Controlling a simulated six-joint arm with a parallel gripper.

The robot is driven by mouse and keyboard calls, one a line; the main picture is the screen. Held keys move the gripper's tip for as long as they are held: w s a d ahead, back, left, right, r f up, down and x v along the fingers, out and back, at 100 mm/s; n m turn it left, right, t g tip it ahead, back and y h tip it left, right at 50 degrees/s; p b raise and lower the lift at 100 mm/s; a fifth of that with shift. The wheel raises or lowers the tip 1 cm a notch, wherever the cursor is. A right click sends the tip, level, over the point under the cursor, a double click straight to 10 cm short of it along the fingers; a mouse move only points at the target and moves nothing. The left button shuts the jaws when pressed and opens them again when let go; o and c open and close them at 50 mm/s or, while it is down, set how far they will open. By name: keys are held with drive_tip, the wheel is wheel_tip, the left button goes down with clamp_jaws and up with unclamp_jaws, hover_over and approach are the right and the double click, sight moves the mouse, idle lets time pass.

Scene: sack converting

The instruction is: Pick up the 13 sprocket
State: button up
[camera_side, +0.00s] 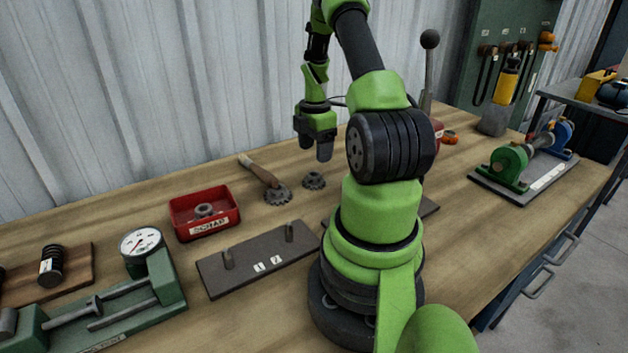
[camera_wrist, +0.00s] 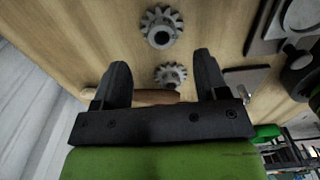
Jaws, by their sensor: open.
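Two grey toothed sprockets lie flat on the wooden bench. One is beside a wooden-handled tool (camera_side: 258,172); this left sprocket (camera_side: 278,196) also shows in the wrist view (camera_wrist: 171,75). The right sprocket (camera_side: 314,180) has a raised hub and shows higher in the wrist view (camera_wrist: 161,27). I see no number on either, so I cannot tell which is the 13. My gripper (camera_side: 316,152) is open and empty, above the bench near the right sprocket, touching neither. In the wrist view, the left sprocket appears between the fingers, beyond their tips.
A red scrap tray (camera_side: 238,219) holding a grey ring-shaped part stands left. A dark plate (camera_side: 217,276) with two upright pegs, marked 1 and 2, lies in front. A green gauge fixture (camera_side: 166,279) is farther left. A lever with a black knob (camera_side: 430,39) rises behind my arm.

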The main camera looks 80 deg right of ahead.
sight(314, 172)
drive_tip(key=f, duration=0.7)
drive_tip(key=shift+w+a+f, duration=0.1)
drive_tip(key=shift+a+f, duration=0.05)
drive_tip(key=shift+a, duration=0.05)
drive_tip(key=c, duration=1.1)
drive_tip(key=shift+r, duration=0.2)
